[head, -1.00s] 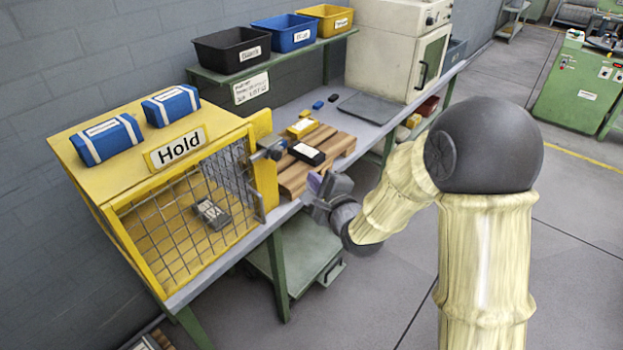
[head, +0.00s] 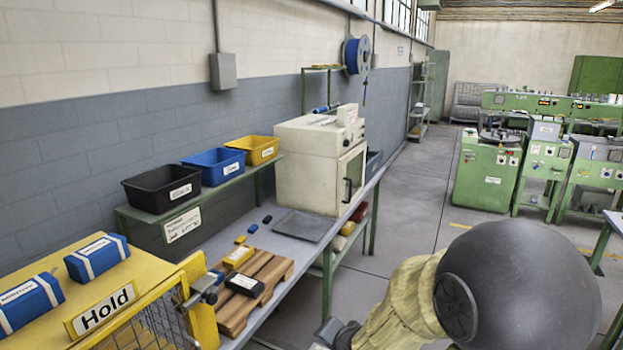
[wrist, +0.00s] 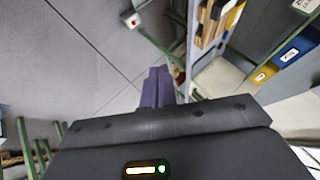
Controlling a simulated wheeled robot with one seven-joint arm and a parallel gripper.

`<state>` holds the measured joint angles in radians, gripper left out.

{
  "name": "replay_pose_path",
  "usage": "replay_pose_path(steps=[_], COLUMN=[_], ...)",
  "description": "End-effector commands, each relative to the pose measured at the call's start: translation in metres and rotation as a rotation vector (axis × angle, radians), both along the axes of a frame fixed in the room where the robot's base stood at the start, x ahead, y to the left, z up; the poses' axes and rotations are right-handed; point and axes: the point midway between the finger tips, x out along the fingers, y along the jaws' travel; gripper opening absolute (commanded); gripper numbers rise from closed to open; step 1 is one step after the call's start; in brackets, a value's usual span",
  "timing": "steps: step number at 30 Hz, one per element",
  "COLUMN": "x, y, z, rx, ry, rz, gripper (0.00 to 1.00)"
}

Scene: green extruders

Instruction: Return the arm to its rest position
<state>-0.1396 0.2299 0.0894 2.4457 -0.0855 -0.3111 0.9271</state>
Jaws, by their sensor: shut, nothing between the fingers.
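My arm, in a pale yellow sleeve with a dark grey joint, shows at the lower right of the head view. My gripper shows in the wrist view (wrist: 157,88), where its two purple fingers are together with nothing between them. In the head view the gripper itself is out of sight below the bottom edge; only a dark wrist part shows there. Beyond the fingers the wrist view shows grey floor and, at the upper right, the bench side with its bins.
The yellow Hold cage (head: 160,290) stands at the bench's near end. A wooden rack (head: 262,285) holds a black-and-white device (head: 244,285). A cream oven (head: 310,165) and bins (head: 215,165) stand farther back. Grey floor (head: 415,210) is clear right of the bench.

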Motion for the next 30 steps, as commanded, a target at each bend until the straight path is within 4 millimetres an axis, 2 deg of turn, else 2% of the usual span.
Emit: replay_pose_path(steps=[1, 6, 12, 15, 19, 30], x=[-0.011, -0.056, -0.115, -0.134, -0.144, -0.143], y=[-0.016, -0.059, -0.093, -0.101, -0.106, -0.105], z=[0.007, 0.013, 0.023, 0.026, 0.025, 0.025], rx=[-0.074, -0.299, -0.46, -0.49, -0.5, -0.501], ry=[0.033, 0.179, 0.357, 0.41, 0.437, 0.436], rz=[0.029, 0.182, 0.407, 0.487, 0.526, 0.526], gripper=[0.0, 0.0, 0.0, 0.0, 0.0, 0.0])
